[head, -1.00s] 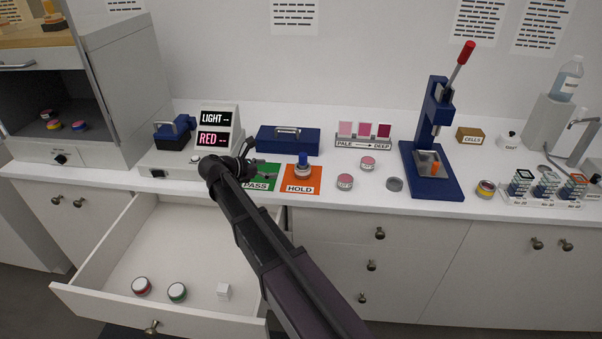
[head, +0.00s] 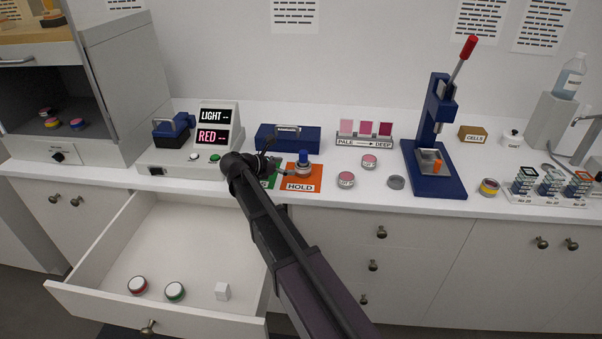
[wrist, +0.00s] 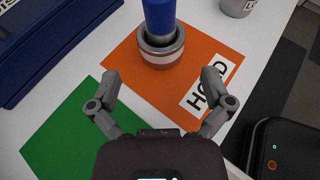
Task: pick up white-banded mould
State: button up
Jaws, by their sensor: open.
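The mould with a blue handle (head: 304,156) stands upright on the orange HOLD mat (head: 301,185). In the wrist view its round base (wrist: 161,48) shows a pale band and a coppery band, with the blue handle (wrist: 159,14) cut off at the top edge. My gripper (wrist: 161,78) is open and empty. Its two fingers are spread to either side, just short of the base and not touching it. In the head view my gripper (head: 279,169) is left of the mould, and my arm partly covers the green mat.
The green PASS mat (wrist: 70,138) lies beside the orange one. A blue case (head: 287,139) stands behind, and the light box (head: 216,130) is at left. An open drawer (head: 185,245) juts out below.

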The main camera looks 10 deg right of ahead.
aim_at(296, 166)
jog(key=shift+x, duration=0.95)
jog(key=shift+b+x, duration=1.15)
jog(key=shift+x, duration=1.45)
jog(key=shift+w, duration=0.1)
